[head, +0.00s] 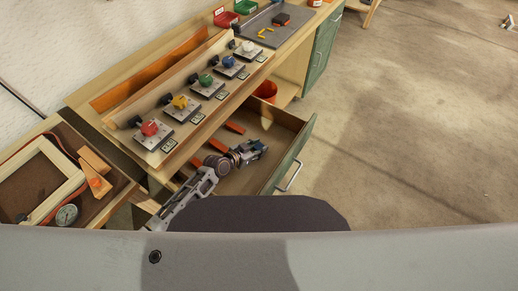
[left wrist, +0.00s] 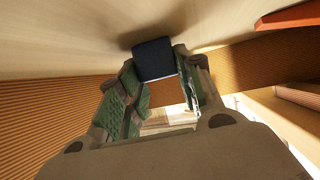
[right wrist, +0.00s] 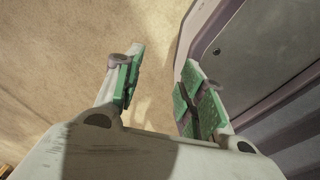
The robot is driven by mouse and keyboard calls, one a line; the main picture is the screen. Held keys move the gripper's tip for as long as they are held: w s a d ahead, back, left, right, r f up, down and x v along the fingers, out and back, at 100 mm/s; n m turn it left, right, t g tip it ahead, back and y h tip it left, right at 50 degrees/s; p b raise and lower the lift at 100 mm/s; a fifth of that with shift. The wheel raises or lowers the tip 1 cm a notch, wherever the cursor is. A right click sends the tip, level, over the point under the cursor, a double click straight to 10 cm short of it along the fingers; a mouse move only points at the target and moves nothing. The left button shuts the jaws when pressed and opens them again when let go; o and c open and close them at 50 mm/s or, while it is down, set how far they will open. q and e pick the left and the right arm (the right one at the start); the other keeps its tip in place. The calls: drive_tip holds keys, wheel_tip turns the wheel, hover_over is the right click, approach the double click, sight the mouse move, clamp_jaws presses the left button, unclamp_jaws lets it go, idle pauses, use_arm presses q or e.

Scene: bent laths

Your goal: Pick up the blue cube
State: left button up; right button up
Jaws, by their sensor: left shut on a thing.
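The blue cube (left wrist: 154,60) looks very dark, almost black, in the left wrist view. It sits between the fingertips of my left gripper (left wrist: 156,78), which is shut on it. In the head view my left gripper (head: 256,149) reaches into the open drawer (head: 293,150); the cube cannot be made out there. Whether the cube touches the drawer floor is unclear. My right gripper (right wrist: 157,82) is open and empty above the concrete floor, outside the head view.
Orange pieces (head: 235,128) lie in the drawer beside my left gripper. A red container (head: 266,91) stands behind the drawer. Above is a bench with a row of coloured knobs on plates (head: 210,86). A wooden frame (head: 42,180) and a gauge (head: 67,215) lie at left.

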sight(258, 149)
drive_tip(key=shift+a, duration=0.15)
use_arm(q)
drive_tip(key=shift+r, duration=0.8)
wheel_tip(258, 149, up, 7)
drive_tip(key=shift+f+p, duration=0.15)
drive_tip(key=shift+p, duration=0.4)
drive_tip(key=shift+r, duration=0.85)
use_arm(e)
drive_tip(key=shift+s+a+r, duration=0.5)
drive_tip(key=shift+a+r, duration=0.05)
drive_tip(key=shift+a, duration=0.2)
drive_tip(key=shift+w, duration=0.15)
drive_tip(key=shift+w, duration=0.4)
